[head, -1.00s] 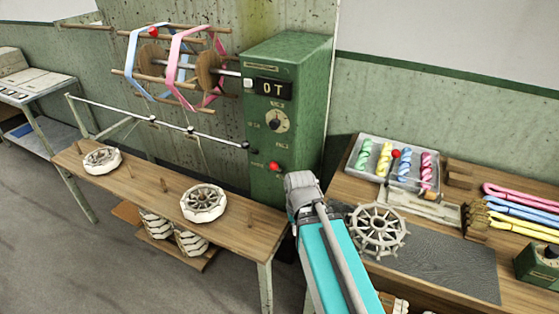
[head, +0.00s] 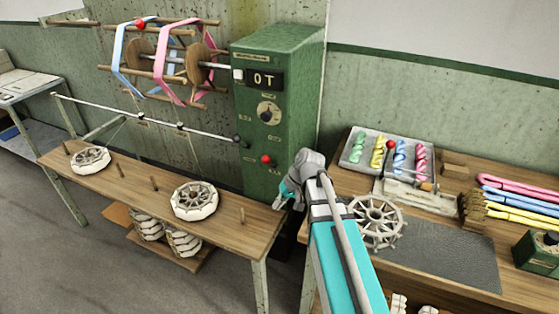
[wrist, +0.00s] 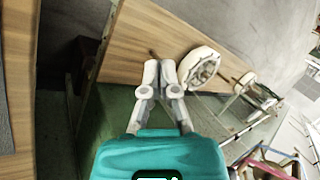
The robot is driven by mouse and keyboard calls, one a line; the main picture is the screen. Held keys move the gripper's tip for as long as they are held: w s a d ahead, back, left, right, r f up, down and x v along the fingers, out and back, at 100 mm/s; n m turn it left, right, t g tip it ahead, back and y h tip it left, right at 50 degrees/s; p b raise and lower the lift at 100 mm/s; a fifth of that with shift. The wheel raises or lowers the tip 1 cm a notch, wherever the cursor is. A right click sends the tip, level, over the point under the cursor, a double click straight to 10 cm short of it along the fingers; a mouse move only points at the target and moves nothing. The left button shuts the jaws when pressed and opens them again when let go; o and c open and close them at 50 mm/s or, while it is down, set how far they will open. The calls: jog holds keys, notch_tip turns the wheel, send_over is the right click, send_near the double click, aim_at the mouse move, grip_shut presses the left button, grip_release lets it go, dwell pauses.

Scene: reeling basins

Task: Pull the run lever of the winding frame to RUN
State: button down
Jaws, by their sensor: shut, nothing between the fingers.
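The winding frame's green control box (head: 285,100) stands against the wall, with a 0T display and a round dial. A red ball knob (head: 266,159), which looks like the run lever's end, sticks out low on its front face. The labels beside it are too small to read. The frame's reel (head: 165,62) carries blue and pink skeins. My gripper (head: 279,204) is shut and empty, below and right of the red knob, apart from it. In the wrist view the closed fingers (wrist: 160,66) appear over the wooden bench; the red knob is not in that view.
A wooden bench (head: 130,196) with pegs and two spoked wheels (head: 194,201) stands left of my gripper. The right-hand table (head: 400,285) holds another wheel (head: 376,222), a tray of coloured twists (head: 350,160) and coloured skeins (head: 520,200). A thin rod (head: 150,121) runs above the bench.

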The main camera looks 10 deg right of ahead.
jog(key=w+d+r+t+y+b, duration=0.2)
jog(key=w+d+y, duration=0.3)
jog(key=w, duration=0.3)
jog(key=w+d+r+t+y+b, duration=0.2)
jog(key=w+d+r+y+b, duration=0.2)
jog(key=w+d, duration=0.3)
jog(key=shift+w+d+r+n+t+y, duration=0.3)
jog(key=shift+w+d+t+y, duration=0.1)
jog(key=shift+d+y, duration=0.1)
jog(key=shift+a, duration=0.15)
jog(key=b+x, duration=0.1)
jog(key=x, duration=0.8)
jog(key=shift+w+a+b, duration=0.15)
jog(key=shift+a+b, duration=0.2)
